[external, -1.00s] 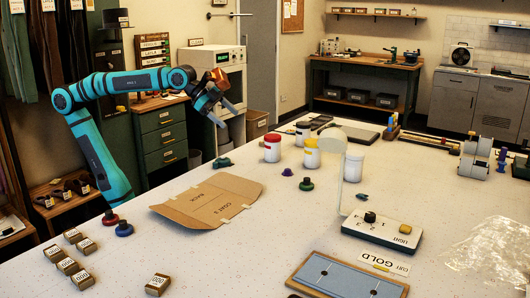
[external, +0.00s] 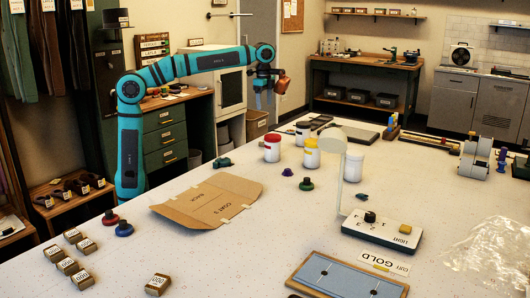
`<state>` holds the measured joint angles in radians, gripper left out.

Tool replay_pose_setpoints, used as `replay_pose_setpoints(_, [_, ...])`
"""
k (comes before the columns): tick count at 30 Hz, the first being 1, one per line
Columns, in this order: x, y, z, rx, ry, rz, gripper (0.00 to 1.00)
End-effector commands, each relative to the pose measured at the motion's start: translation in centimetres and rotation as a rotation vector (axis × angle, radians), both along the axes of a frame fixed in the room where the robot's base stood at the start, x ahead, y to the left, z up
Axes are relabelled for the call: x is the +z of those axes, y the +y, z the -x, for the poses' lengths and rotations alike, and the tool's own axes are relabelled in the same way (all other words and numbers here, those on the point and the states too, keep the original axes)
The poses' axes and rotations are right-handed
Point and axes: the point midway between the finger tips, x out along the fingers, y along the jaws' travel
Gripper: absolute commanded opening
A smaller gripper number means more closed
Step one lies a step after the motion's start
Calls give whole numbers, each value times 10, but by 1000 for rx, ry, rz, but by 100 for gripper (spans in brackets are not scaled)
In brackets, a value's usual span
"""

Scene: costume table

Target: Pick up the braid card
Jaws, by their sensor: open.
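My gripper (external: 264,101) is open and empty, pointing down, high up at the back of the table. A small pale card printed GOLD (external: 384,263) lies flat at the front right, between the lamp base and a blue board. It may be the braid card, but no braid can be made out on it. A large brown cardboard piece (external: 207,201), marked COAT 3 BACK, lies folded open at the left middle. My gripper is well away from both.
A lamp (external: 380,232) with a tall pale head stands behind the GOLD card. The blue board (external: 348,276) lies in front of it and clear plastic film (external: 488,257) to its right. Paint jars (external: 311,153) stand at the back. The front middle of the table (external: 230,262) is mostly bare.

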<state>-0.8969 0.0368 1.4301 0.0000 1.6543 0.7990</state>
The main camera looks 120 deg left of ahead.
Motion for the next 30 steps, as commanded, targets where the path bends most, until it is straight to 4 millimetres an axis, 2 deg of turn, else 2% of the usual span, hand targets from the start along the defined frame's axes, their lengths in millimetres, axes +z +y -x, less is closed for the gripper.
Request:
replay_pose_setpoints(5, [-7,8,4,1,14,18,73])
replay_pose_setpoints(21, [-98,7,3,1,14,18,73])
replay_pose_setpoints(25, [-114,7,3,1,13,16,73])
replay_pose_setpoints(30, [-123,7,3,1,13,16,73])
